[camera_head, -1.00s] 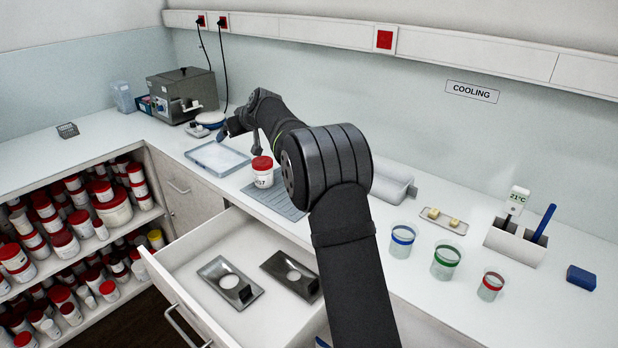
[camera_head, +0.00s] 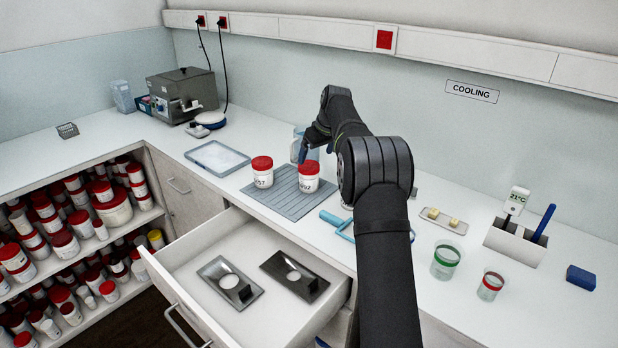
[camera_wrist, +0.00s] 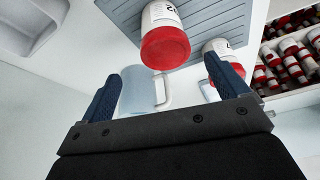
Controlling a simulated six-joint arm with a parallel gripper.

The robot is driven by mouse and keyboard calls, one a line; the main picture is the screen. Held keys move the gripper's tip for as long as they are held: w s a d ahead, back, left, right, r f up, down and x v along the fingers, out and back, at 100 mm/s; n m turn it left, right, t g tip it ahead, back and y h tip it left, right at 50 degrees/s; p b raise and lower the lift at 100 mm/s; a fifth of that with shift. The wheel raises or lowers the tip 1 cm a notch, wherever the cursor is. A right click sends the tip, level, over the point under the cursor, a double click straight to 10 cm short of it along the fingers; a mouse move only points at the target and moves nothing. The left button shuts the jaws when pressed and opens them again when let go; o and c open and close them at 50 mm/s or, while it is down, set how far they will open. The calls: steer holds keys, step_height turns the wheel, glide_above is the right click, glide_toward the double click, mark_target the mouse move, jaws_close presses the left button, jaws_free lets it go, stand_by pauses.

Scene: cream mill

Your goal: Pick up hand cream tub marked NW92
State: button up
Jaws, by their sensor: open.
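Two white tubs with red lids stand upright on a grey ribbed mat (camera_head: 283,205). The right tub (camera_head: 308,183) has a small label that seems to end in 92; its first characters are unclear. The left tub (camera_head: 263,178) has a label that seems to end in 52. My gripper (camera_head: 304,153) is open and empty, close above and behind the right tub. In the wrist view my gripper (camera_wrist: 162,68) shows its blue fingers apart. The right tub (camera_wrist: 160,20) lies beyond the fingertips there, and the left tub (camera_wrist: 215,47) is partly behind the right finger.
A clear jug (camera_head: 297,145) stands just behind the tubs; it also shows between the fingers (camera_wrist: 142,92). A blue-handled tool (camera_head: 335,222) lies right of the mat. The open drawer (camera_head: 195,255) is in front. Beakers (camera_head: 445,262) stand at the right.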

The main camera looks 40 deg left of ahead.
mark_target(309, 165)
steer(key=x, duration=0.9)
steer(key=shift+s+a+r, duration=0.15)
steer(key=shift+s+a, duration=0.15)
steer(key=shift+c, duration=0.3)
steer(key=shift+r, duration=0.1)
steer(key=c, duration=1.1)
